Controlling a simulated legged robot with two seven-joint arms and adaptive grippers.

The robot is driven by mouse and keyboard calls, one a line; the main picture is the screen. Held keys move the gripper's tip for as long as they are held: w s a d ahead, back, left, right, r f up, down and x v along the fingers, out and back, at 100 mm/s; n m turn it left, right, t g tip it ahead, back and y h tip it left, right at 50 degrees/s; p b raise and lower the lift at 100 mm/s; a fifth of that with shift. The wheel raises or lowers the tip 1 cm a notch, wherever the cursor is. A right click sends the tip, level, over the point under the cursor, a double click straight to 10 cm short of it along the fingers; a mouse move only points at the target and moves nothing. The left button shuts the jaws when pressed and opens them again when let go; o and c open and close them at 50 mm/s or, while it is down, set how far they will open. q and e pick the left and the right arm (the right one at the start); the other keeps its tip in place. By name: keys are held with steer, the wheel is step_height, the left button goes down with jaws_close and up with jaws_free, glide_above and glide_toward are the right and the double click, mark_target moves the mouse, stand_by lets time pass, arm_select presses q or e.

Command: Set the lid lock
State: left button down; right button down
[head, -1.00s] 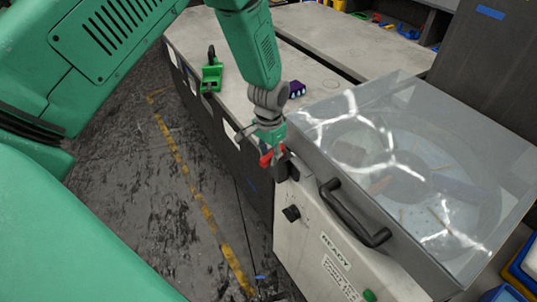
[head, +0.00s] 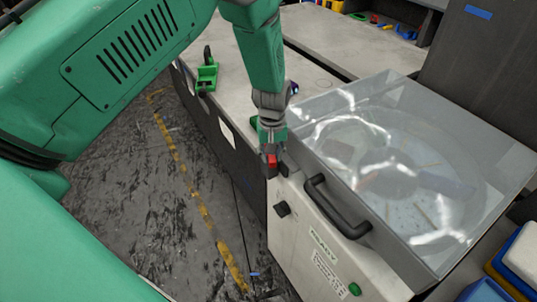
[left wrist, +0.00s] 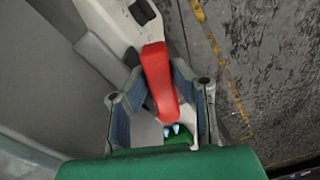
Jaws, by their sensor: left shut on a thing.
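The lid lock is a red lever (head: 271,161) at the near left corner of the grey machine (head: 318,238), beside the clear lid (head: 400,170). The lid lies flat over a round tub, with a black handle (head: 338,208) on its front. My left gripper (head: 270,150) is at the lever from above and shut on it. In the left wrist view the red lever (left wrist: 158,75) runs between the two fingers of the left gripper (left wrist: 160,92). The lever's base is partly hidden by the fingers. My right gripper is in neither view.
A black knob (head: 282,209), a READY label and a green button (head: 354,289) are on the machine's front. A green tool (head: 207,74) stands on the bench (head: 235,80) behind. Blue and white bins (head: 520,260) stand at the lower right. The floor at left is clear.

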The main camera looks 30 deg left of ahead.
arm_select(q)
steer(key=shift+s+d+f+n, duration=0.15)
steer(key=shift+d+f+n, duration=0.1)
steer(key=shift+d+n, duration=0.4)
steer(key=shift+a+n, duration=0.2)
steer(key=shift+n, duration=0.45)
steer(key=shift+w, duration=0.2)
steer(key=shift+d, duration=0.2)
steer(key=c, duration=1.4)
jaws_free()
steer(key=shift+w+r, duration=0.1)
steer(key=shift+w, duration=0.1)
steer(key=shift+w+r, duration=0.1)
steer(key=shift+r, duration=0.05)
